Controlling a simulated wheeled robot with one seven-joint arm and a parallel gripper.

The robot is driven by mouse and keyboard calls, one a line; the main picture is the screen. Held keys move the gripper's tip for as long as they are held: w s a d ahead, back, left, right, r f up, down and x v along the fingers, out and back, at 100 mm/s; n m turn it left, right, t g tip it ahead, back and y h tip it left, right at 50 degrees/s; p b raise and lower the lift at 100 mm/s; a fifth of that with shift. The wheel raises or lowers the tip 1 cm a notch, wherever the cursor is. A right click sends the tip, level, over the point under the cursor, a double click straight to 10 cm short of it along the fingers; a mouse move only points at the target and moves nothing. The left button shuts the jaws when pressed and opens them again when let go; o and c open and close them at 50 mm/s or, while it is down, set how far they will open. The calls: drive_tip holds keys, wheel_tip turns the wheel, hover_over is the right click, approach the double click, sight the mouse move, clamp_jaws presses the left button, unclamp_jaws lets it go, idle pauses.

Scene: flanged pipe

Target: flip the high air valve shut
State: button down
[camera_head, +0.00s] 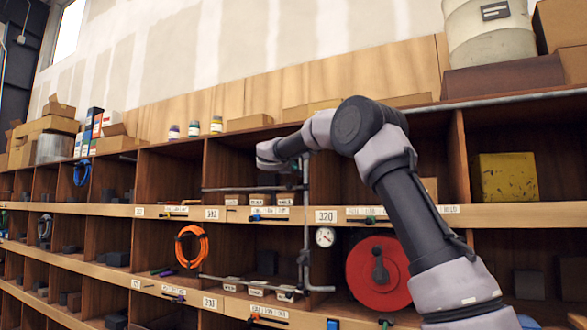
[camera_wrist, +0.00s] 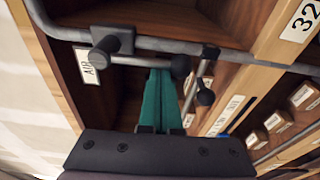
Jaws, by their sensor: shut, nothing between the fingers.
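In the wrist view a plate marked AIR (camera_wrist: 87,65) stands beside a grey pipe (camera_wrist: 240,52). A dark valve fitting (camera_wrist: 112,42) sits on that pipe near the plate. Dark round knobs show close to my fingers; one knob (camera_wrist: 181,66) is at the fingertips and another is to their right (camera_wrist: 206,97). I cannot tell which knob belongs to the air valve, or whether the fingers touch one. My gripper (camera_wrist: 162,74) has teal fingers, shut and empty. In the head view my arm's end reaches the upper shelf bay by the vertical pipe (camera_head: 306,215); its fingers are not clear there.
Wooden shelf walls and a ledge (camera_head: 480,216) surround the pipes closely. A gauge (camera_head: 325,237) and a red hose reel (camera_head: 372,270) are below. A lower pipe run (camera_head: 245,284) crosses under the bay. An orange hose (camera_head: 192,246) hangs to the left.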

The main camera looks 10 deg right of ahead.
drive_tip(key=shift+s+d+n, duration=0.2)
drive_tip(key=shift+d+n, duration=0.05)
drive_tip(key=shift+n, duration=0.15)
drive_tip(key=s+d+r+n+g+h, duration=0.1)
drive_tip(key=s+d+r+n, duration=0.3)
drive_tip(key=n, duration=1)
drive_tip(key=shift+s+d+r+g, duration=0.3)
drive_tip(key=shift+d+r+g, duration=0.4)
drive_tip(key=shift+d, duration=0.55)
drive_tip(key=shift+r, duration=0.15)
